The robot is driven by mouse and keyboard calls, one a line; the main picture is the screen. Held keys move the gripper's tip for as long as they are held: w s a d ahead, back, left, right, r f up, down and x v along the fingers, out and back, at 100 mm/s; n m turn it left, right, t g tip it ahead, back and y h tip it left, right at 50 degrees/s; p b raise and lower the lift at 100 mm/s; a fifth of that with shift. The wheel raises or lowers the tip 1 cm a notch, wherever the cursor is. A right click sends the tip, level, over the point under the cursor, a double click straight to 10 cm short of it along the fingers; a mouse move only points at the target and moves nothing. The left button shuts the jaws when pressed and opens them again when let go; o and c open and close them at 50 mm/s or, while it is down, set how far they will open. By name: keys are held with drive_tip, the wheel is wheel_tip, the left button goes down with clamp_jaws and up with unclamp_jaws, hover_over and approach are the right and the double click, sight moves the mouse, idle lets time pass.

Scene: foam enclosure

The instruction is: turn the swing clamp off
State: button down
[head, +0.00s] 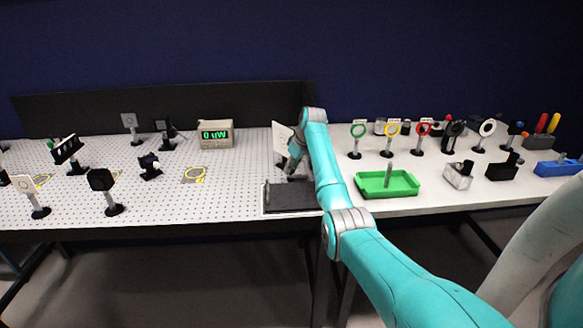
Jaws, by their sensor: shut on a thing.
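A dark flat base plate (300,197) lies at the front right corner of the perforated table, with a short thin upright at its left end. My gripper (291,167) points down over the back of this plate, at the end of my teal arm. It is shut on a small dark part there, which looks like the swing clamp (297,178). The fingers and arm hide much of it, and the clamp's exact position is too small to tell.
A white panel (282,137) stands right behind my gripper. A green tray (387,184) with an upright post is to the right. A meter reading 0 uW (215,134) stands at the back. Several optic mounts stand on both sides.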

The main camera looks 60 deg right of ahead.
drive_tip(key=shift+n, duration=0.3)
drive_tip(key=c, duration=0.8)
unclamp_jaws()
drive_tip(key=v, duration=1.2)
drive_tip(key=shift+d, duration=0.1)
